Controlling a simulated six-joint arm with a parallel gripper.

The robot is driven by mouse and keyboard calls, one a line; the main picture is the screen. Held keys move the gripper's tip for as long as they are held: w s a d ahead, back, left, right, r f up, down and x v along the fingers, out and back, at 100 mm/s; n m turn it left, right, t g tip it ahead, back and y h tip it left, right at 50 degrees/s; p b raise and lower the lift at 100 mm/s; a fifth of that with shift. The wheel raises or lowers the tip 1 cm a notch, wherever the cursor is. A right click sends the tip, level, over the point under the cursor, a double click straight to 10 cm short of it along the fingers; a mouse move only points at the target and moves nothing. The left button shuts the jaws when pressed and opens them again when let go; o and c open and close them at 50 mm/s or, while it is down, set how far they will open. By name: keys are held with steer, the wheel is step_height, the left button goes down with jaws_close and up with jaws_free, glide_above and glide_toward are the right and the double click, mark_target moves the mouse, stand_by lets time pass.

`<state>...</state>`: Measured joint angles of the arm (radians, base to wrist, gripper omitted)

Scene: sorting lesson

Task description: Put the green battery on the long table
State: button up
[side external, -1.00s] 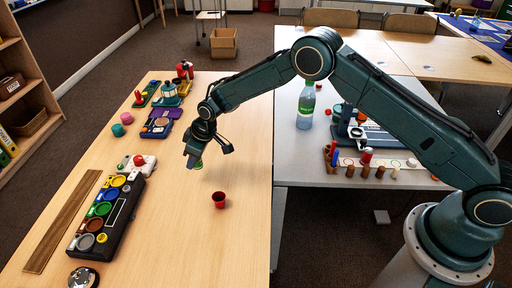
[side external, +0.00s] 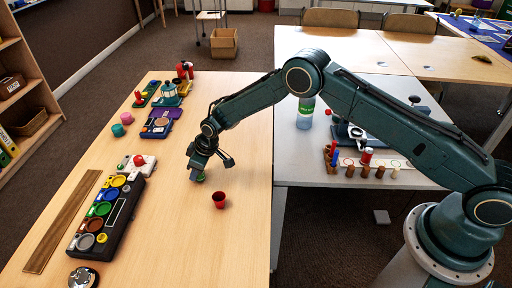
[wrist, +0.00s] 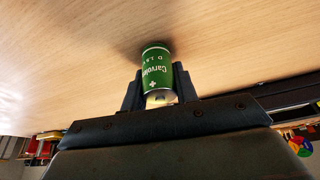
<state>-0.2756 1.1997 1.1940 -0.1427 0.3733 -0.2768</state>
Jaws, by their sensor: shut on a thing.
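The green battery (wrist: 156,72) is a green cylinder with white lettering, held between the two fingers of my gripper (wrist: 160,92) in the wrist view. In the side view only a small green part of the battery (side external: 200,179) shows beneath my gripper (side external: 198,172). The battery is at or just above the long table (side external: 185,245), a light wooden table. Its far end has a dark shadow close by on the wood. I cannot tell whether it touches the surface.
A red cup (side external: 219,200) stands just right of and nearer than my gripper. A black tray with coloured round wells (side external: 105,215) and a wooden strip (side external: 62,222) lie to the left. A blue-purple device (side external: 158,124) is farther back. The front middle is clear.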

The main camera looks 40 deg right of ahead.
steer(key=shift+f, duration=0.1)
steer(key=o, duration=1)
steer(key=shift+o, duration=0.2)
steer(key=v, duration=1.2)
steer(key=shift+r, duration=0.2)
steer(key=shift+w, duration=0.1)
